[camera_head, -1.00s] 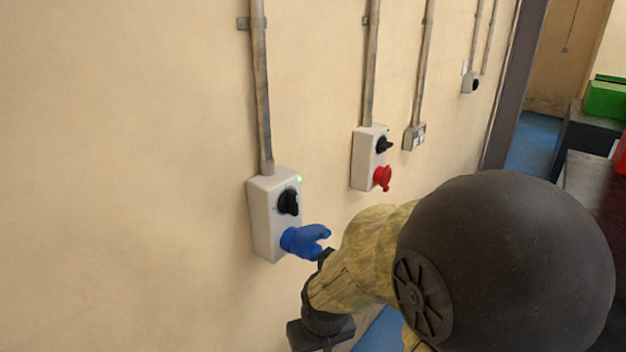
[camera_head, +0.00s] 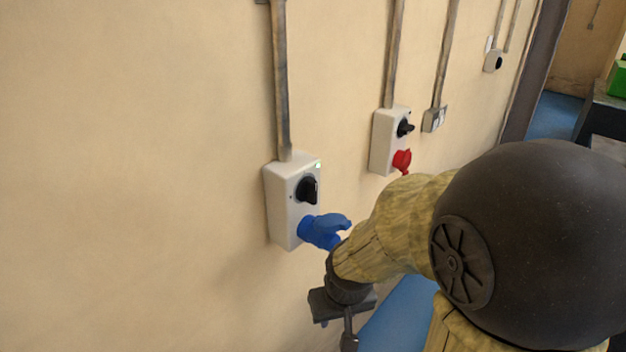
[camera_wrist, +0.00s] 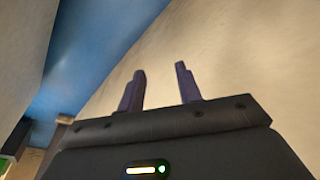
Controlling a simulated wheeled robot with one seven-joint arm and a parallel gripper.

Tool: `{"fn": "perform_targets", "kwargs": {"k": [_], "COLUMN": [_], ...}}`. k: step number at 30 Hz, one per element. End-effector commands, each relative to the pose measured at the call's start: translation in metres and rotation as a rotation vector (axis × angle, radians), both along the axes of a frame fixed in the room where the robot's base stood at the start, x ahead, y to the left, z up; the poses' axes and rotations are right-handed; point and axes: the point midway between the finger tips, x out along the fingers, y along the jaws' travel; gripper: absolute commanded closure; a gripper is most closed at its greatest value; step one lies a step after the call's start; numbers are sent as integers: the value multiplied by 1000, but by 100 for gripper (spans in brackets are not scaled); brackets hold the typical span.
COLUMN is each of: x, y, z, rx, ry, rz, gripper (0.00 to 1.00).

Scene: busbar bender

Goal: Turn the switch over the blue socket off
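The blue socket (camera_head: 322,230) sits at the bottom of a white box (camera_head: 281,208) on the wall in the head view. The black rotary switch (camera_head: 307,190) is above it on the same box, and a small green light glows at the box's top corner. My gripper (camera_wrist: 160,88) shows in the wrist view with two dark purple fingers apart and nothing between them. In the head view my wrist is below and right of the blue socket, apart from the switch; the fingers cannot be made out there. The wrist view shows neither switch nor socket.
A second white box (camera_head: 386,142) with a black switch (camera_head: 405,127) and a red socket (camera_head: 401,161) is farther along the wall. Metal conduits (camera_head: 281,80) run up from the boxes. Bare wall lies left of the near box. A green crate (camera_head: 619,80) is at the far right.

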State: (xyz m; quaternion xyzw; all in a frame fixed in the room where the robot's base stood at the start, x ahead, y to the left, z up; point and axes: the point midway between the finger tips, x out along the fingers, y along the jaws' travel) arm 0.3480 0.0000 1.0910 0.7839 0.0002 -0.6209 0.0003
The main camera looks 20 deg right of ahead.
Motion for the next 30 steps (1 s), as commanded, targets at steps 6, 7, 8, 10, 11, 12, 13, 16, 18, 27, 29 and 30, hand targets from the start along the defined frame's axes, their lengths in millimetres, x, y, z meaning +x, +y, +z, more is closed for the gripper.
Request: {"fn": "perform_targets", "kwargs": {"k": [6, 7, 8, 10, 11, 12, 13, 16, 18, 27, 29, 30], "x": [2, 3, 3, 5, 6, 7, 9, 15, 22, 77, 88, 95], "y": [0, 0, 0, 0, 0, 0, 1, 1, 2, 6, 8, 8], "z": [53, 60, 66, 81, 88, 97, 104, 126, 143, 207, 218, 226], "rx": [-1, -1, -2, -3, -3, -4, -5, -8, -12, -42, -49, -52], "ry": [1, 1, 2, 3, 4, 6, 7, 11, 16, 69, 83, 90], "rz": [5, 6, 7, 12, 14, 17, 20, 35, 52, 192, 227, 248], "gripper": [65, 65, 65, 65, 65, 65, 65, 65, 65, 65, 65, 65]}}
